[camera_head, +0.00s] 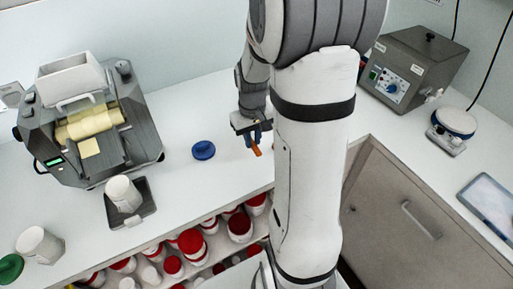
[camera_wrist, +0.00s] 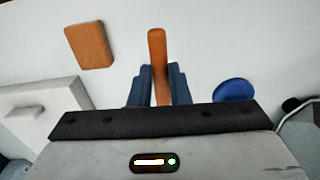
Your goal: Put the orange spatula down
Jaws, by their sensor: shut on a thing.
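The orange spatula (camera_wrist: 158,50) is between the blue fingers of my gripper (camera_wrist: 160,85) in the wrist view. My gripper is shut on it, and a narrow orange length sticks out past the fingertips. In the head view, my gripper (camera_head: 252,136) is over the white counter, and a short orange piece of the spatula (camera_head: 257,151) shows below the fingers. The rest of the spatula is hidden. I cannot tell whether it touches the counter (camera_head: 185,185).
A blue round lid (camera_head: 203,150) lies left of my gripper. A flat orange-brown piece (camera_wrist: 90,45) lies apart from the spatula in the wrist view. The mill (camera_head: 100,130) and a white cup on a scale (camera_head: 122,193) stand left. A grey control box (camera_head: 412,70) stands right.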

